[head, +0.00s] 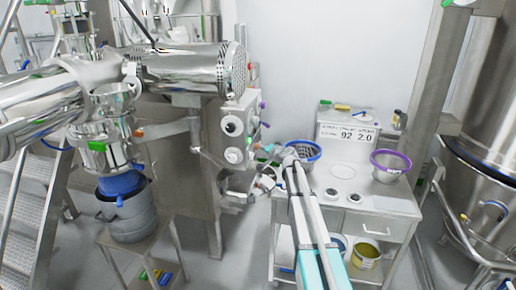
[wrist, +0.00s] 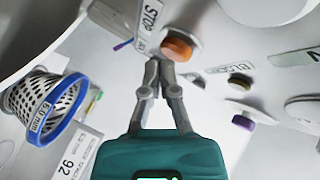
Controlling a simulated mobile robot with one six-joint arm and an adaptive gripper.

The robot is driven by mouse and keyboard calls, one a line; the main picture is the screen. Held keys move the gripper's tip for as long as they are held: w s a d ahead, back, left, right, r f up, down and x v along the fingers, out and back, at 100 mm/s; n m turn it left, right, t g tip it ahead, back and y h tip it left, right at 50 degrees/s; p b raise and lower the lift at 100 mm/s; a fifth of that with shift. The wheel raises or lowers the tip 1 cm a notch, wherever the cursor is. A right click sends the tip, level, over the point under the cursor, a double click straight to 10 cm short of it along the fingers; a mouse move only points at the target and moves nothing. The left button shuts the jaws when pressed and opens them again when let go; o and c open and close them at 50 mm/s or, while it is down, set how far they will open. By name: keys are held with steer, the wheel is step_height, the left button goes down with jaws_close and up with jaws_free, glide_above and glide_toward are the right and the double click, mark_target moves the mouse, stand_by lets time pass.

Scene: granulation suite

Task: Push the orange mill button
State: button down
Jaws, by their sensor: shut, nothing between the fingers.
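The orange mill button (wrist: 178,46) is a round knob on a pale panel in the wrist view, beside a label reading STOP. My gripper (wrist: 158,62) is shut and empty, with its fingertips just below and left of the button. Whether the tips touch it I cannot tell. In the head view the control panel (head: 238,122) stands on the steel machine left of centre, with several coloured knobs. My arm reaches up towards its lower right side, where the fingertips are hard to make out.
A dark knob (wrist: 239,81) and a purple-based knob (wrist: 244,120) sit right of my fingers. A blue-rimmed sieve basket (wrist: 50,108) is at left. A steel cart (head: 375,205) holds a purple-rimmed bowl (head: 390,165) and a scale display (head: 350,135).

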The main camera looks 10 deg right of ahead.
steer(key=shift+w+a, duration=0.25)
steer(key=shift+a, duration=0.2)
stand_by(0.9)
steer(key=shift+s+d, duration=0.45)
steer(key=shift+d, duration=0.35)
steer(key=shift+d, duration=0.1)
stand_by(0.4)
steer(key=shift+s+d, duration=0.4)
steer(key=shift+d, duration=0.3)
steer(key=shift+s+d, duration=0.35)
steer(key=shift+d, duration=0.4)
steer(key=shift+s+d, duration=0.4)
steer(key=shift+d, duration=0.3)
steer(key=shift+s, duration=0.1)
